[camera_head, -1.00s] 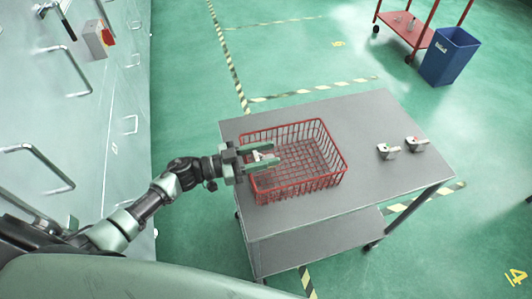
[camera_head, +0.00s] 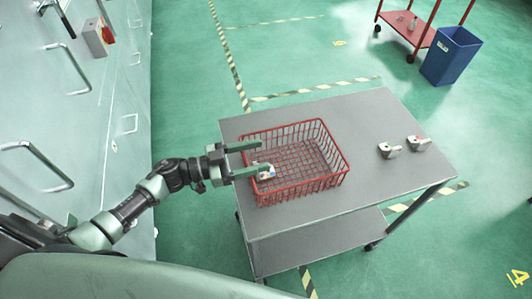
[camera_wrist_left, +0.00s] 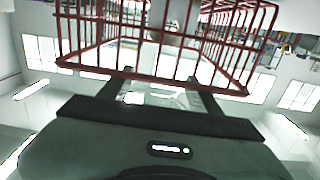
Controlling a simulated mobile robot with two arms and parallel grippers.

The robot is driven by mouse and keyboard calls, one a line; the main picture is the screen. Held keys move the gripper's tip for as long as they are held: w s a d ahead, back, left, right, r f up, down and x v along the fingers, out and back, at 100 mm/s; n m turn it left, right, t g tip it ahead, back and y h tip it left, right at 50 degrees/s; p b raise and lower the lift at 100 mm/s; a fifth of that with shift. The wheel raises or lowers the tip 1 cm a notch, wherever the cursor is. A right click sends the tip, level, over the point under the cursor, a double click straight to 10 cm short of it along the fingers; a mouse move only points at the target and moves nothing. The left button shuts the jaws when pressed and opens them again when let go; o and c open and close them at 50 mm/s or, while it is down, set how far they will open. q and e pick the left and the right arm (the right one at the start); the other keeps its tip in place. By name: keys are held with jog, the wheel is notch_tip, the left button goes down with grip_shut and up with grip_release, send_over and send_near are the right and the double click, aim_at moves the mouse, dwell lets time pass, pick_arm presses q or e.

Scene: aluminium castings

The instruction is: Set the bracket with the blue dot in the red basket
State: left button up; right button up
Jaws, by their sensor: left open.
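The pale bracket with a small blue mark (camera_head: 265,173) is inside the red wire basket (camera_head: 347,160), near its left side. My left gripper (camera_head: 265,158) is at the basket's left side with its two fingers spread wide. The bracket is close to the lower finger and is not clamped. In the left wrist view, the red basket (camera_wrist_left: 150,78) fills the top, with a pale blurred shape inside it. My left gripper (camera_wrist_left: 160,92) shows as two dark fingers below the rim. My right gripper is not in view.
The basket stands on a grey table (camera_head: 370,120). Two other pale brackets, one (camera_head: 389,150) and another with a red mark (camera_head: 417,143), lie on its right side. A blue bin (camera_head: 451,57) and a red cart (camera_head: 405,30) stand far back. Grey drawers line the left.

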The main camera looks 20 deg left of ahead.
pick_arm(q)
jog(key=v, duration=0.4)
jog(key=shift+a+r+b, duration=0.15)
jog(key=shift+r+b, duration=0.05)
jog(key=shift+b, duration=0.15)
